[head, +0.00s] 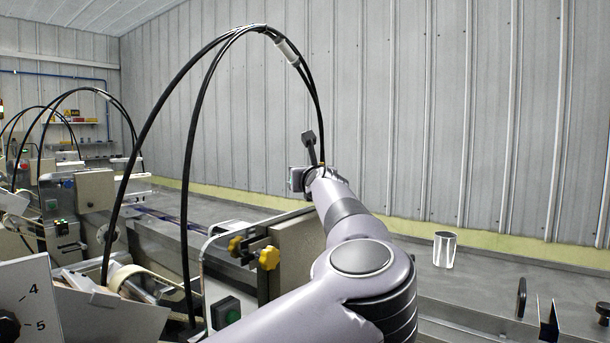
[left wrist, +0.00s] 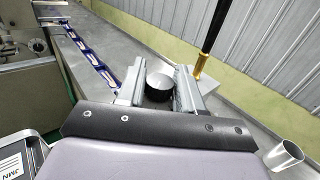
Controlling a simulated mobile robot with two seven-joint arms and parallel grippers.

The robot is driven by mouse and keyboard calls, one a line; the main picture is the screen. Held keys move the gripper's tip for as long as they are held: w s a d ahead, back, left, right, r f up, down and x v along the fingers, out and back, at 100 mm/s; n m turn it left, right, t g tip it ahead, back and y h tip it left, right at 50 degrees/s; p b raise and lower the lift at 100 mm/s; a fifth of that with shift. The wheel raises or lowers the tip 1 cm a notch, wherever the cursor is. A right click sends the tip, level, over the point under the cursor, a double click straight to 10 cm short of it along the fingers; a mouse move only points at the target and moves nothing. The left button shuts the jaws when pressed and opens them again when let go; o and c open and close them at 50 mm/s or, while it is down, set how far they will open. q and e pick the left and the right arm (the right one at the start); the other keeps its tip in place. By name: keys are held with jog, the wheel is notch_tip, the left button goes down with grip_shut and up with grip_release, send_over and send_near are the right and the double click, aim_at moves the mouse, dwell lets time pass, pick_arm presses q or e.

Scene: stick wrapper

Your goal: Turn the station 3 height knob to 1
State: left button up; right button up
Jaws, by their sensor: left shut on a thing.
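My left arm reaches forward from the bottom of the head view, and its left gripper (head: 313,172) is at the far end, small and partly hidden by the wrist. In the left wrist view, the two grey fingers of the left gripper (left wrist: 158,90) are shut on a round dark knob (left wrist: 158,81) with a silver top, one finger on each side. No numbers or pointer show around this knob, and its station label is not visible. My right gripper is not in view.
A white dial plate (head: 30,300) marked 4 and 5 is at the lower left. Yellow knobs (head: 268,257) sit on the machine beside my arm. Black cables (head: 190,150) arch above. A metal cup (head: 445,249) stands on the grey surface to the right.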

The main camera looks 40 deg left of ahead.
pick_arm(q)
jog(key=shift+s+a+m+t+h, duration=0.1)
jog(key=shift+m+t+h, duration=0.5)
jog(key=shift+t+h, duration=0.15)
jog(key=shift+m+t+h+b, duration=0.3)
jog(key=shift+m+t+h, duration=0.55)
jog(key=shift+m+t, duration=0.1)
jog(key=shift+m+t+h, duration=0.35)
jog(key=shift+t+h, duration=0.05)
jog(key=shift+h, duration=0.1)
jog(key=shift+r+m+t+h+p, duration=0.15)
jog(key=shift+m+t+h+p, duration=0.3)
jog(key=shift+h, duration=0.35)
jog(key=shift+m+t+h+p, duration=0.45)
jog(key=shift+m+h+p, duration=0.25)
jog(key=shift+m+h, duration=0.1)
jog(key=o, duration=0.9)
jog(key=shift+o, duration=0.2)
